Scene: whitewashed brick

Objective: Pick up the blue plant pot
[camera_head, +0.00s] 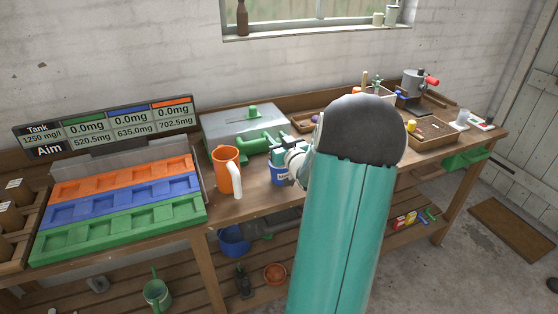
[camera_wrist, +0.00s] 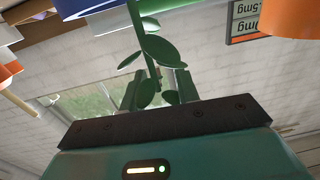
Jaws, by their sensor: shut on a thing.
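The blue plant pot (camera_head: 278,175) with a pale label is at the bench's front edge, just right of the orange mug; I cannot tell whether it touches the bench. In the wrist view, which is upside down, the pot (camera_wrist: 85,9) shows at the top edge, with its leafy green plant (camera_wrist: 157,50) pointing down the picture. My gripper (camera_wrist: 158,88) has its two green fingers on either side of the plant's stem, above the pot, and is shut on the plant. In the head view my arm hides part of the pot and most of the gripper.
The orange mug (camera_head: 227,170) stands close left of the pot. Behind is a grey metal box (camera_head: 232,121) with a green watering can (camera_head: 262,142). Orange, blue and green trays (camera_head: 118,213) lie left, under a display board (camera_head: 110,132). A blue bowl (camera_head: 234,241) sits on the lower shelf.

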